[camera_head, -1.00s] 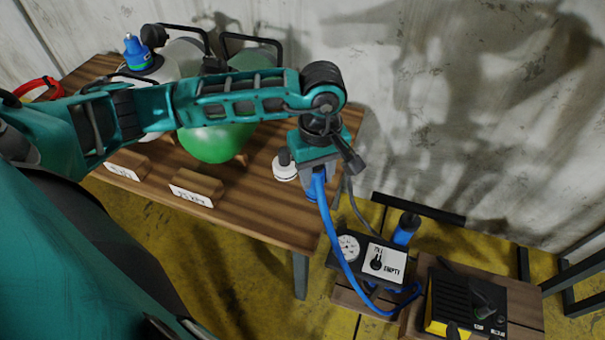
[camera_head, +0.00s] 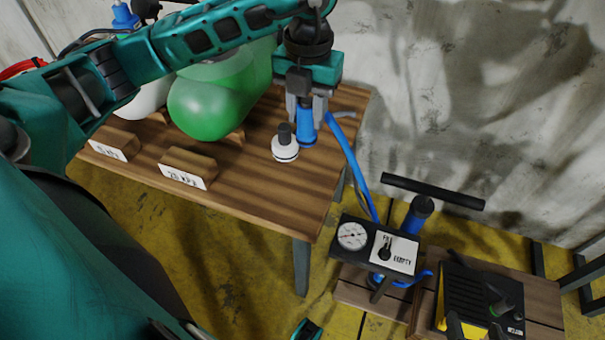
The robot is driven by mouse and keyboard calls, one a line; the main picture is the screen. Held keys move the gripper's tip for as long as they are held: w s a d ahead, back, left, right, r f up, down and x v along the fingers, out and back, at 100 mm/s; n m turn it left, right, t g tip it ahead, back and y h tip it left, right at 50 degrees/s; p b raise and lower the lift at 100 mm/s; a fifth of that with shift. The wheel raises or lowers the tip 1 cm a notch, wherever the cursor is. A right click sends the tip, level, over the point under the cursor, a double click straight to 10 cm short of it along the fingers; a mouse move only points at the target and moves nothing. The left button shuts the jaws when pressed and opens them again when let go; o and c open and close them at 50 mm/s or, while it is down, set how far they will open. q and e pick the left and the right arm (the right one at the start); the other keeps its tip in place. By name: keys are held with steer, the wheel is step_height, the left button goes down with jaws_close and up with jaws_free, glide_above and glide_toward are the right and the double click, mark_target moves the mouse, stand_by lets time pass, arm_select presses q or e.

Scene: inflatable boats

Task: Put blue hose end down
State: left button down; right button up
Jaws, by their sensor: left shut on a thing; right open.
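The blue hose end (camera_head: 306,127) is a blue cylinder, held upright in my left gripper (camera_head: 306,108). My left gripper is shut on it and points down over the right part of the wooden table (camera_head: 265,185). The hose end's bottom is at or just above the tabletop; I cannot tell whether it touches. The blue hose (camera_head: 353,165) runs from it over the table's right edge down to the pump (camera_head: 375,245).
A white cap with a black knob (camera_head: 285,150) stands close left of the hose end. A green inflatable (camera_head: 208,108) and labelled wooden blocks (camera_head: 188,168) are farther left. A black and yellow box (camera_head: 478,300) sits low at right. The table's front right is clear.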

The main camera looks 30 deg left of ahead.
arm_select(q)
steer(key=n, duration=0.2)
steer(key=n+b, duration=0.1)
steer(key=n, duration=0.1)
steer(key=a+n, duration=0.1)
steer(key=shift+r+n, duration=0.3)
steer(key=shift+n, duration=0.1)
steer(key=shift+f+b, duration=0.15)
steer(key=shift+b, duration=0.2)
step_height(320, 180, down, 20)
steer(key=b, duration=0.5)
steer(key=shift+r, duration=0.2)
steer(key=c, duration=0.8)
jaws_free()
steer(key=shift+o, duration=0.2)
